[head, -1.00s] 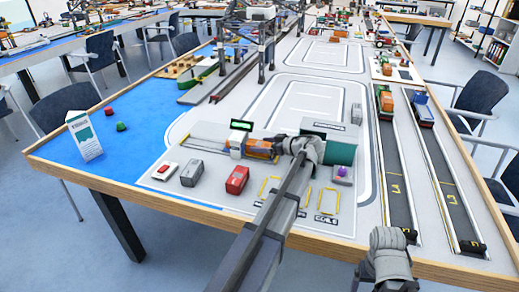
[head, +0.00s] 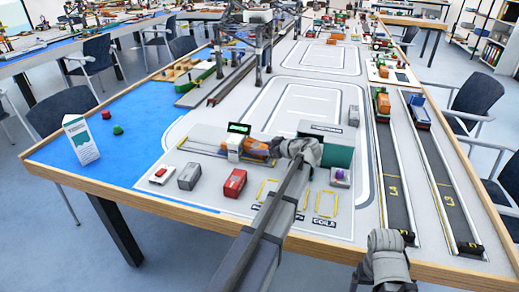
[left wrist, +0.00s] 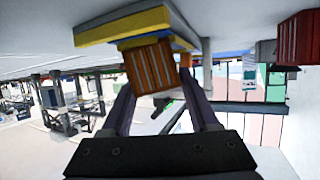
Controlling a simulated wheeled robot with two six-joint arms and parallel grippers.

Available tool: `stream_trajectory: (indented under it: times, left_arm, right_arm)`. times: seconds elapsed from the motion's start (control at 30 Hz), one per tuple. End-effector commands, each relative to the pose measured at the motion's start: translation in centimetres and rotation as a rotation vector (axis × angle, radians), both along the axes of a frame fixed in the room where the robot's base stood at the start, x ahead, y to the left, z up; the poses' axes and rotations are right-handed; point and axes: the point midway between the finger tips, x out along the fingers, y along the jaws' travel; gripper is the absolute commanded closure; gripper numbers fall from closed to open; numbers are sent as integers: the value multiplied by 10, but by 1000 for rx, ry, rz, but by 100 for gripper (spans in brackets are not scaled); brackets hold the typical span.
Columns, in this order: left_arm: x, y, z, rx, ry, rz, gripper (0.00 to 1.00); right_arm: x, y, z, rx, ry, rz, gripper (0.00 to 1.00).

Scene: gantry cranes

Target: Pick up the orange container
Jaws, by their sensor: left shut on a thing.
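The orange container (head: 255,149) is beside the small white station with a dark green display, near the middle of the table. My left gripper (head: 270,149) reaches it from the right, and my wrist hides part of it. In the left wrist view the ribbed orange container (left wrist: 149,68) sits between the two fingers of my left gripper (left wrist: 156,82), which is shut on it. A yellow and blue slab (left wrist: 135,25) shows right against the container there. I cannot tell whether the container is lifted clear. Of my right arm only a grey part shows at the lower right.
A red container (head: 234,183) and a grey one (head: 189,176) stand left of my left arm. The white station (head: 235,145) and a green block (head: 340,153) flank my wrist. Two dark lanes (head: 450,185) run along the right. A white-and-green sign (head: 81,140) stands at the left.

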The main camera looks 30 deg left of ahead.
Motion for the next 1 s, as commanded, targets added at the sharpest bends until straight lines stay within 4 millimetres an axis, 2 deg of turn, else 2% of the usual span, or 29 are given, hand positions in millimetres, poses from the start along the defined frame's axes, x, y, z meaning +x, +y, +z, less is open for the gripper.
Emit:
stream_trajectory:
  times: [0.3,0.57,0.6,1.0]
  left_arm:
    - [-3,0,16,1,3,5,100]
    - [-9,-44,13,1,3,-1,100]
    - [-8,-40,28,1,2,2,100]
    - [-7,-39,108,2,2,2,100]
  right_arm:
    - [0,0,16,0,0,0,14]
    - [0,0,12,0,0,0,14]
    - [0,0,28,0,0,0,14]
    - [0,0,108,0,0,0,14]
